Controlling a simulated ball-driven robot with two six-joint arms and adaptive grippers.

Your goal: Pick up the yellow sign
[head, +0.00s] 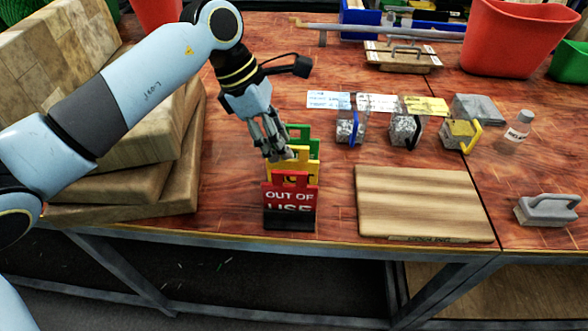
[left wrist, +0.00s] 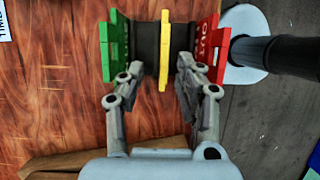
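The yellow sign (head: 286,166) stands upright between the red "OUT OF USE" sign (head: 290,195) in front and the green sign (head: 303,141) behind, in a black holder (head: 290,222). My left gripper (head: 277,150) is above the yellow sign's top edge. In the left wrist view the yellow sign (left wrist: 165,50) lies between the open fingers of my left gripper (left wrist: 157,72), with a gap on each side. The green sign (left wrist: 116,45) and red sign (left wrist: 214,50) are to either side. My right gripper is not in view.
Stacked wooden blocks (head: 110,140) stand left of the signs. A wooden board (head: 420,202) lies to the right. Small blocks with coloured handles and cards (head: 376,102) are behind it. The table's front edge is close to the signs.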

